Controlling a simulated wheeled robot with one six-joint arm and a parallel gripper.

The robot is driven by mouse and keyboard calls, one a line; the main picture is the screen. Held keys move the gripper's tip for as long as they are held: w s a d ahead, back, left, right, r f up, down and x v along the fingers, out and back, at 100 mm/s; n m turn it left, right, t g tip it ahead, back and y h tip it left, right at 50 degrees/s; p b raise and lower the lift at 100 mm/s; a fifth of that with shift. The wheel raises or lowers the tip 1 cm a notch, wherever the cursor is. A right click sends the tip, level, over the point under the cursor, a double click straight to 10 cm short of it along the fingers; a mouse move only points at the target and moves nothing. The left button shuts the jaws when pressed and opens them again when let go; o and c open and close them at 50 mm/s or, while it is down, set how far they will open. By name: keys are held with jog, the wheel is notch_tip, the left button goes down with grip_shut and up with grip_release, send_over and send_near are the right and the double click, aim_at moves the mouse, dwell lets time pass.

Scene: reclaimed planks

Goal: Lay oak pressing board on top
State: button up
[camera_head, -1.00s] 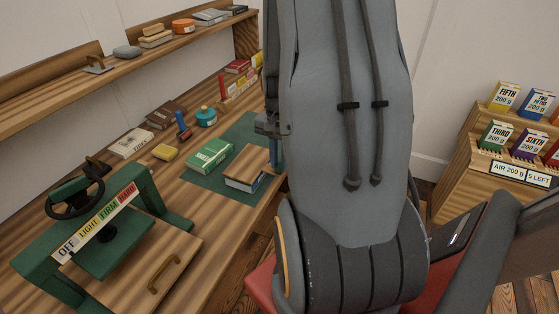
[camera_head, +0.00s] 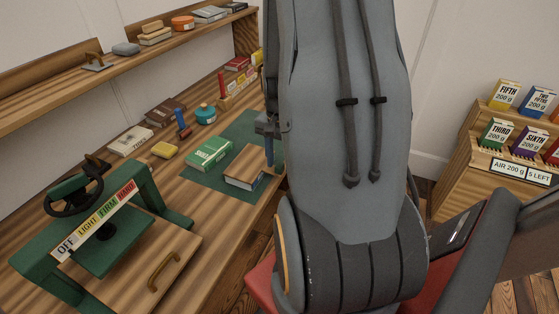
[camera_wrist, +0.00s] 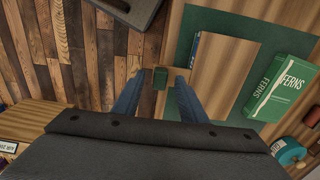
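A flat wooden board (camera_head: 246,164), which looks like the oak pressing board, lies on a book (camera_head: 245,183) on the green mat (camera_head: 211,188). In the wrist view the board (camera_wrist: 228,75) shows a strip of blue book (camera_wrist: 194,50) along its left edge. My gripper (camera_head: 270,152) stands at the right end of the board, by the bench edge. In the wrist view its two blue fingers (camera_wrist: 164,82) are apart, beside the board.
A green FERNS book (camera_wrist: 281,88) lies beside the board, also in the head view (camera_head: 209,153). A green press (camera_head: 100,240) with a dark handwheel stands at the left front.

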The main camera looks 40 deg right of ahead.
jog(key=shift+r+b, duration=0.5)
jog(key=shift+r, duration=3.4)
jog(key=s+a+r+n, duration=0.1)
jog(key=a+n, duration=0.5)
jog(key=a, duration=0.6)
jog(key=s+a+r+n, duration=0.1)
jog(key=a+n, duration=0.6)
jog(key=a, duration=0.5)
jog(key=shift+s+a+n+t, duration=0.15)
jog(key=shift+s+n+t, duration=0.15)
jog(key=shift+t, duration=0.1)
